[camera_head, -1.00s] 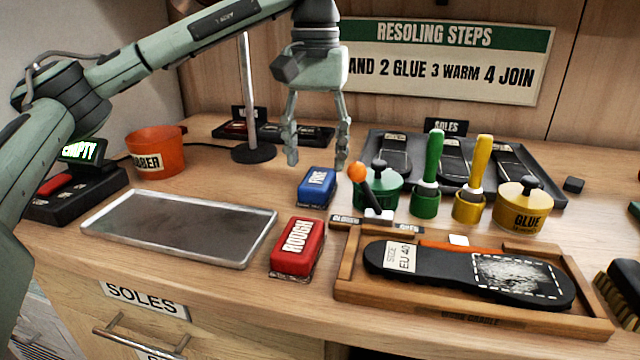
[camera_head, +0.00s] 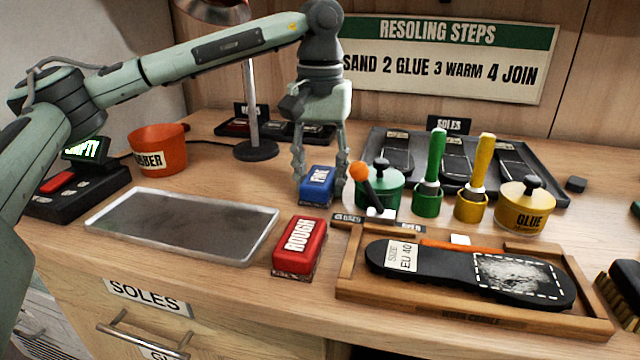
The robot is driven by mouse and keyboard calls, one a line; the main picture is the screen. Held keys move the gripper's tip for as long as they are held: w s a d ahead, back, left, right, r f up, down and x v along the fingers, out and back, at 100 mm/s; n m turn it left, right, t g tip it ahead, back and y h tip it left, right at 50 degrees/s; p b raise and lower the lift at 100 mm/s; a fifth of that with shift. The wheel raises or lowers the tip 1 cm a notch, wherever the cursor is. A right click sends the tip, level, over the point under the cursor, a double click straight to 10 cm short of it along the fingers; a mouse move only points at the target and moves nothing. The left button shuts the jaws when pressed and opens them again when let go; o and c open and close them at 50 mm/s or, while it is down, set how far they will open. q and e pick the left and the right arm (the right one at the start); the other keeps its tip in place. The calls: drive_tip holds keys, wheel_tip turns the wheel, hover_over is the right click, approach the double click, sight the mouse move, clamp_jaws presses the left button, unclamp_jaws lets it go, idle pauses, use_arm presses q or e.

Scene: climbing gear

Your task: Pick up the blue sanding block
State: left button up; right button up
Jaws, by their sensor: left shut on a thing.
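The blue sanding block (camera_head: 317,187) with a white label stands on the wooden bench, behind the red "ROUGH" block (camera_head: 299,246). My left gripper (camera_head: 318,188) comes down from above with its fingers on either side of the blue block. It is shut on the block. The block appears to be still on or very close to the bench. My right gripper does not show.
The green pot (camera_head: 379,190) with an orange-ended tool stands close right of the blue block. The wooden cradle (camera_head: 470,318) holds a black sole at the front right. A metal tray (camera_head: 181,252) lies at left, and an orange bucket (camera_head: 158,149) stands behind it.

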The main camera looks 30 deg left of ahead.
sight(321, 175)
use_arm(q)
drive_tip(key=shift+r, duration=0.45)
wheel_tip(321, 175, up, 3)
drive_tip(key=shift+f, duration=0.2)
drive_tip(key=s+a+r+p, duration=0.1)
drive_tip(key=s+a+r, duration=0.3)
drive_tip(key=s+r, duration=0.3)
drive_tip(key=s, duration=0.3)
drive_tip(key=shift+s+a+r+p, duration=0.25)
drive_tip(key=shift+s+a+p, duration=0.1)
drive_tip(key=shift+s, duration=0.05)
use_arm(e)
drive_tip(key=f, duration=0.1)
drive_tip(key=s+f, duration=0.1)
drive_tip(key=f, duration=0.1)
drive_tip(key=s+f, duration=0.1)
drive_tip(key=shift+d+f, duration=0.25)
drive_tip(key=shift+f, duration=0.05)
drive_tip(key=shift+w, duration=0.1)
use_arm(q)
drive_tip(key=o, duration=0.4)
drive_tip(key=shift+c, duration=1.4)
drive_tip(key=shift+d, duration=0.1)
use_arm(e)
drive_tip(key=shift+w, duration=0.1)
